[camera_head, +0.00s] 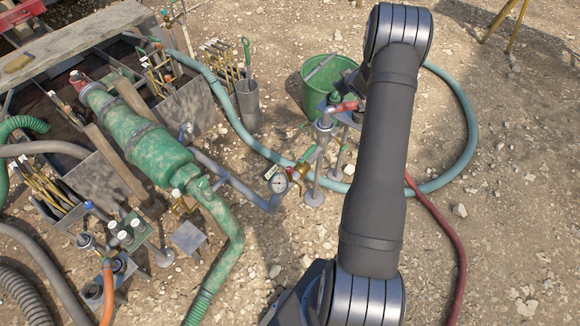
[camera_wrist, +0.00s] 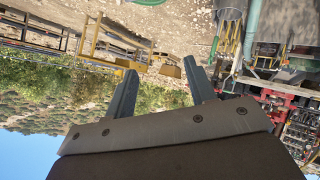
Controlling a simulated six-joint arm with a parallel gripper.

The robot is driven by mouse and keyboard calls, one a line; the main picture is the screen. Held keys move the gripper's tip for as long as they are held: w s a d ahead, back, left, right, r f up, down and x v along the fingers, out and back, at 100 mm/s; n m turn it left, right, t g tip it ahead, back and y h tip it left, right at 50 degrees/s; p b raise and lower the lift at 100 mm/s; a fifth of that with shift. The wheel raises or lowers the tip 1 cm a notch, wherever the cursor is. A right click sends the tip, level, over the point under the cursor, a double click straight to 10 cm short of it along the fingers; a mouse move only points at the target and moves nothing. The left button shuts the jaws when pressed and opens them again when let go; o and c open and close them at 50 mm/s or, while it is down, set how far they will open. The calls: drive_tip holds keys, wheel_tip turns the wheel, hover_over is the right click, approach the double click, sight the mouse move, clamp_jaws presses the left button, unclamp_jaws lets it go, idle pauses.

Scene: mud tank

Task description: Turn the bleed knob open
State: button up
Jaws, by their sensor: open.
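I cannot tell for certain which part is the bleed knob. In the head view, a brass fitting (camera_head: 296,174) sits beside a round white-faced gauge (camera_head: 278,183) on a grey pipe. Another small brass fitting (camera_head: 180,202) is at the lower end of the mottled green tank (camera_head: 140,135). A red handle (camera_head: 347,106) shows on a pipe stand, partly behind my arm. My gripper (camera_wrist: 160,66) shows in the wrist view with its two fingers wide apart and nothing between them. It is hidden in the head view and appears well away from these fittings.
A green bucket (camera_head: 328,88) stands behind the pipe stand. A teal hose (camera_head: 465,130) loops around the bucket and a dark red hose (camera_head: 446,225) runs down at right. A grey tool holder (camera_head: 248,105) stands left of the bucket. Open gravel (camera_head: 520,210) lies at right.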

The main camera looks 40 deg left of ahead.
drive_tip(key=s+a+f+m+g+h, duration=0.1)
drive_tip(key=s+f+m+g+h, duration=0.15)
drive_tip(key=s+m, duration=0.4)
drive_tip(key=s+a+f+m+g+h, duration=0.1)
drive_tip(key=s+m+h, duration=0.2)
drive_tip(key=s, duration=0.7)
drive_tip(key=m+g+h, duration=0.2)
drive_tip(key=m+g, duration=0.3)
approach(290, 169)
drive_tip(key=shift+t, duration=0.25)
drive_tip(key=f, duration=0.8)
drive_tip(key=shift+s+a+f, duration=0.15)
drive_tip(key=shift+s+f, duration=0.05)
drive_tip(key=shift+f, duration=0.1)
drive_tip(key=c, duration=1)
drive_tip(key=shift+o, duration=0.2)
